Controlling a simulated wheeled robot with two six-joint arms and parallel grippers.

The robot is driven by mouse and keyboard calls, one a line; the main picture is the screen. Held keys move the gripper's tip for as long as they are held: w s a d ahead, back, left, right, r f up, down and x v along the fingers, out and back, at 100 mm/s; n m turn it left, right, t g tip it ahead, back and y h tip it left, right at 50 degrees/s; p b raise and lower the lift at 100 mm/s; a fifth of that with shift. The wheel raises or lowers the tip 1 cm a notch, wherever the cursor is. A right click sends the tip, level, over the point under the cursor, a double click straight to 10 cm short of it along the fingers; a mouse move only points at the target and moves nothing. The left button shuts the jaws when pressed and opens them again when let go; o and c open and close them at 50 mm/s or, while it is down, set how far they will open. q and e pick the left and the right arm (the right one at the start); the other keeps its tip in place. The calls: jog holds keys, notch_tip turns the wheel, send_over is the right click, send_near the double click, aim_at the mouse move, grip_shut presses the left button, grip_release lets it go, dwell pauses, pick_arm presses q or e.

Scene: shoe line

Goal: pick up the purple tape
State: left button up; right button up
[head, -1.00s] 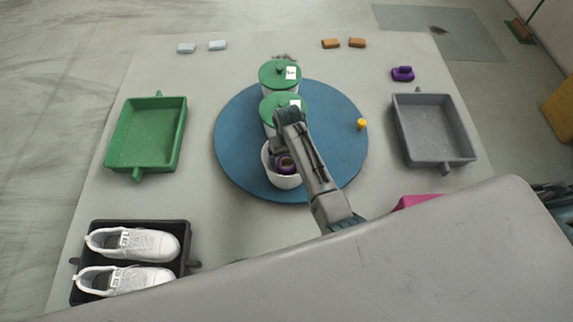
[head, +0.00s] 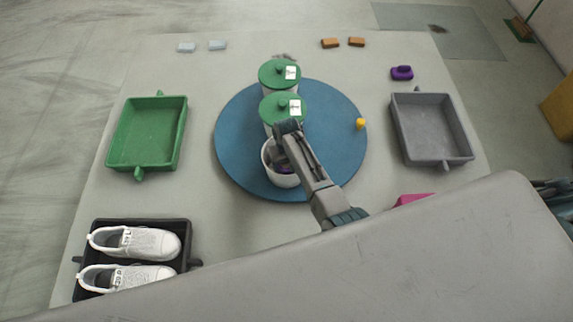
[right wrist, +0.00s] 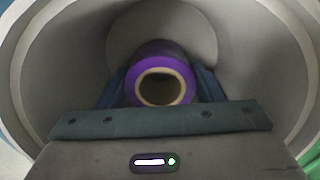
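The purple tape (right wrist: 160,75) is a roll with a pale core, lying inside a white open pot (head: 268,160) on the blue turntable. My right gripper (right wrist: 161,88) reaches down into the pot. In the right wrist view its two fingers stand on either side of the roll, spread about as wide as it. I cannot tell whether they touch it. In the head view my right gripper (head: 283,160) hides most of the tape, and only a little purple shows below it. My left gripper is not in view.
Two green-lidded pots (head: 268,110) stand behind on the blue turntable (head: 235,140), with a small yellow piece (head: 361,123) at right. A green tray (head: 150,135), a grey tray (head: 432,130) and a black tray (head: 187,235) with white shoes surround it. A purple object (head: 402,73) lies back right.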

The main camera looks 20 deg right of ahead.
notch_tip(320, 180, up, 17)
jog(key=p, duration=0.5)
jog(key=shift+p, duration=0.35)
dwell(0.6)
jog(key=shift+f, duration=0.15)
